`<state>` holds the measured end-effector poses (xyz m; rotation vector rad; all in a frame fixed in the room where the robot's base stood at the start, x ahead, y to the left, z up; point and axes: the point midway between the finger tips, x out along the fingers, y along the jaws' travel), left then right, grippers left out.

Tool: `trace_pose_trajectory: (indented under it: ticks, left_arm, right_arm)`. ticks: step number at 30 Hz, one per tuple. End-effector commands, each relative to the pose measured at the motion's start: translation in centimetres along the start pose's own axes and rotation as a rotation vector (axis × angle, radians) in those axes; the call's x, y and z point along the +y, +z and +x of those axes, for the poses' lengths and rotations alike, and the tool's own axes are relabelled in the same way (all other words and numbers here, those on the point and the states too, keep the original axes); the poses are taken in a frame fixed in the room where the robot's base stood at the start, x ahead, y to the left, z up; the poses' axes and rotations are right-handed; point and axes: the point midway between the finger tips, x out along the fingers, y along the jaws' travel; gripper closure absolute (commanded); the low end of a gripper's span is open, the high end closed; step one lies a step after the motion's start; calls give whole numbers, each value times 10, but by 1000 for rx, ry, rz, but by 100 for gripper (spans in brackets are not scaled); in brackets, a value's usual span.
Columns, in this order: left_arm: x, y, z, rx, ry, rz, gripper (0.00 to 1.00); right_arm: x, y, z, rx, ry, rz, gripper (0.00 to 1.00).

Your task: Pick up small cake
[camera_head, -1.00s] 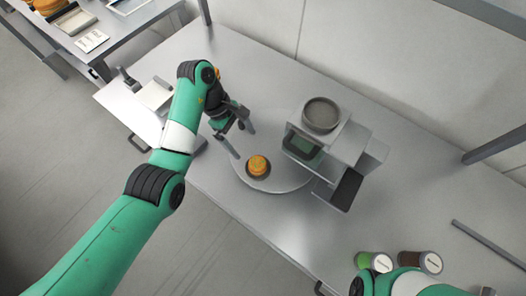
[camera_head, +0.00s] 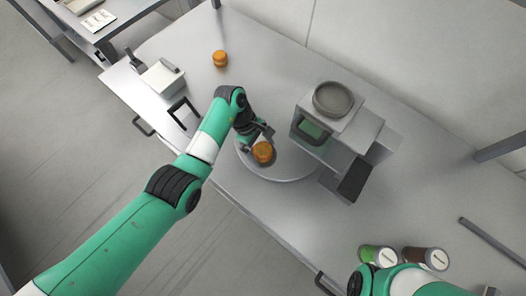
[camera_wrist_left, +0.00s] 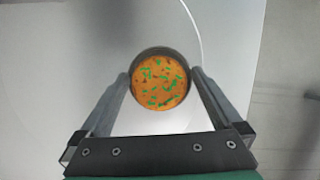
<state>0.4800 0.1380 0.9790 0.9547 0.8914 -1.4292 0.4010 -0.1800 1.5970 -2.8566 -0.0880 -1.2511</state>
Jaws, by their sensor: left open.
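A small round orange-brown cake (camera_head: 263,151) sits in a dark round mould on a round light plate (camera_head: 290,172) in the head view. In the left wrist view the cake (camera_wrist_left: 160,81) shows green flecks on top, with the dark mould rim around it. My left gripper (camera_head: 262,140) is open, its fingers (camera_wrist_left: 160,80) on either side of the cake and mould. I cannot tell whether the fingers touch the mould. A second small orange cake (camera_head: 220,58) stands farther back on the table. My right gripper is not in view; only part of my right arm shows at the bottom right.
A grey machine with a round top dish (camera_head: 334,98) stands just right of the plate. A white box (camera_head: 163,79) and a black frame (camera_head: 184,113) are at the left. A green-topped jar (camera_head: 377,256) and a brown jar (camera_head: 425,258) stand at the lower right.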

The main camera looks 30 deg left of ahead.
Motion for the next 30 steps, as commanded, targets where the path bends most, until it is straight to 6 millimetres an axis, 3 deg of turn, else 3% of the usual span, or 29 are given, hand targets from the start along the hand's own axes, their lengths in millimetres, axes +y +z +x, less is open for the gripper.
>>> trace_pose_trajectory:
  ticks: [5,13,23,30]
  left_arm:
    - [0,0,-1,0,0,0,2]
    - [0,0,-1,0,1,0,48]
    - [1,2,-5,0,3,1,48]
    - [-2,18,-38,-1,3,2,48]
  right_arm:
    - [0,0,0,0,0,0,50]
    - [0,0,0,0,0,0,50]
    - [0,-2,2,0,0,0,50]
    - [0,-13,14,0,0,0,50]
